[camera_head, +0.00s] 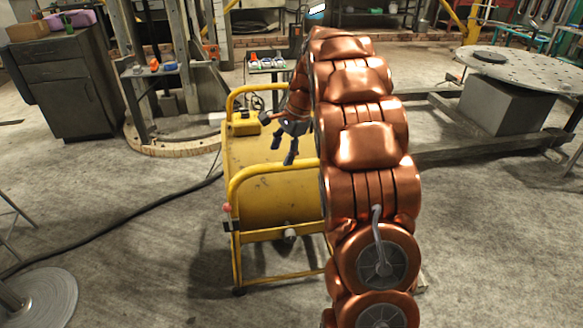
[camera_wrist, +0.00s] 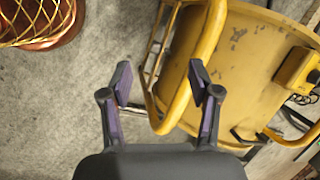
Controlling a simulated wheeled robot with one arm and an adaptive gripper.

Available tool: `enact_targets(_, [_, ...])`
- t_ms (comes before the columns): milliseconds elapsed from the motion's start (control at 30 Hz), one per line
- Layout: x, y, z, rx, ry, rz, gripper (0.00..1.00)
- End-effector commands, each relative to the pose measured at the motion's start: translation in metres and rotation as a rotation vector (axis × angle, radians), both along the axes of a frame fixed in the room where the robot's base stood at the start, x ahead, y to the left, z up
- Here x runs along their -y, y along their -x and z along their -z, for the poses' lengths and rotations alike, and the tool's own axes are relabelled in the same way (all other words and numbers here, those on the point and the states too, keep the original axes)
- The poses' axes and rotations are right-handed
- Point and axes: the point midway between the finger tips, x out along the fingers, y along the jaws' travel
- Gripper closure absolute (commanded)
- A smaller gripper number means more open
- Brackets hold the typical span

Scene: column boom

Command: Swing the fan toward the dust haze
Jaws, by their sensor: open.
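The fan is a worn yellow drum (camera_head: 265,190) in a yellow tube frame, standing on the floor left of my copper arm. My arm hides its right side. In the wrist view the yellow drum (camera_wrist: 245,70) fills the upper right. A bent yellow tube handle (camera_wrist: 148,92) of its frame shows between my fingertips; I cannot tell how far below them it lies. My gripper (camera_wrist: 160,82) is open and empty. In the head view my gripper (camera_head: 284,149) points down over the top of the fan. I make out no dust haze in either view.
A black cable (camera_head: 130,215) runs across the floor to the fan. A dark cabinet (camera_head: 70,85) stands at the back left. A round perforated table (camera_head: 530,68) stands at the right. A round metal base (camera_head: 45,298) sits at the front left. Floor left of the fan is mostly clear.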

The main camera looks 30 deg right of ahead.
Motion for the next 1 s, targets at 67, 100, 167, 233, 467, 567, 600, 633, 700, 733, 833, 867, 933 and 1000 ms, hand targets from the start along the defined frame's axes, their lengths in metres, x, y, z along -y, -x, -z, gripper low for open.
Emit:
enact_targets(67, [0.025, -0.015, 0.017, 0.006, -0.026, 0.08, 0.38])
enact_targets(100, [0.036, -0.022, 0.023, 0.01, -0.04, 0.12, 0.38])
enact_targets(167, [0.051, -0.03, 0.032, 0.014, -0.06, 0.173, 0.38])
enact_targets(233, [0.067, -0.039, 0.04, 0.022, -0.081, 0.229, 0.38])
enact_targets(467, [0.099, -0.054, 0.057, 0.036, -0.126, 0.339, 0.38])
enact_targets(567, [0.103, -0.056, 0.06, 0.037, -0.133, 0.355, 0.38])
enact_targets(600, [0.103, -0.057, 0.061, 0.037, -0.134, 0.357, 0.38])
enact_targets(633, [0.103, -0.057, 0.063, 0.036, -0.135, 0.357, 0.38])
enact_targets(700, [0.1, -0.06, 0.069, 0.036, -0.136, 0.357, 0.38])
enact_targets(733, [0.099, -0.061, 0.072, 0.036, -0.136, 0.358, 0.38])
enact_targets(833, [0.096, -0.064, 0.085, 0.036, -0.135, 0.36, 0.38])
enact_targets(867, [0.094, -0.066, 0.089, 0.035, -0.136, 0.359, 0.38])
enact_targets(933, [0.091, -0.069, 0.099, 0.033, -0.135, 0.359, 0.38])
enact_targets(1000, [0.089, -0.071, 0.108, 0.034, -0.136, 0.359, 0.38])
